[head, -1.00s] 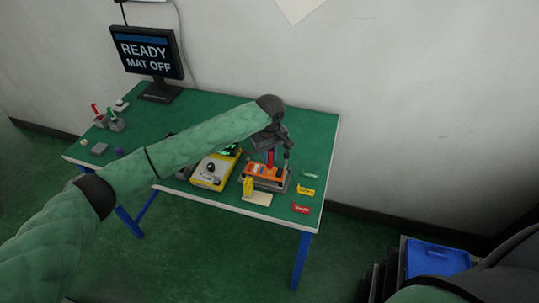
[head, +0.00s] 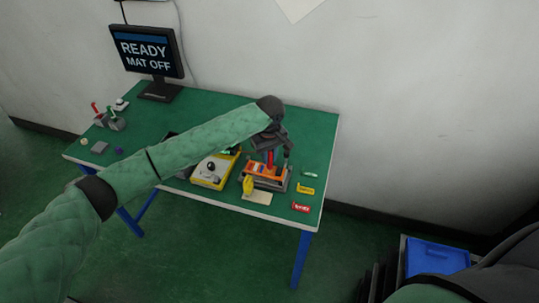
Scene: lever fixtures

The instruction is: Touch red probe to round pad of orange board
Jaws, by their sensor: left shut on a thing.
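The orange board (head: 259,169) sits in a grey holder (head: 265,184) near the right front of the green table. My left gripper (head: 271,150) is above the board, pointing down. It is shut on the red probe (head: 270,158), whose lower end reaches down at the board. I cannot tell whether the probe's tip touches the board or which pad it is over. The round pad is too small to make out. My right gripper is not in view; only part of my right arm shows at the lower right.
A yellow and white device with a knob (head: 209,169) stands left of the board. A yellow piece (head: 248,185) is on a pale card (head: 257,198) in front. Yellow (head: 305,190) and red (head: 300,207) tags lie right. A monitor (head: 148,53) reads "READY MAT OFF". A blue bin (head: 437,257) is lower right.

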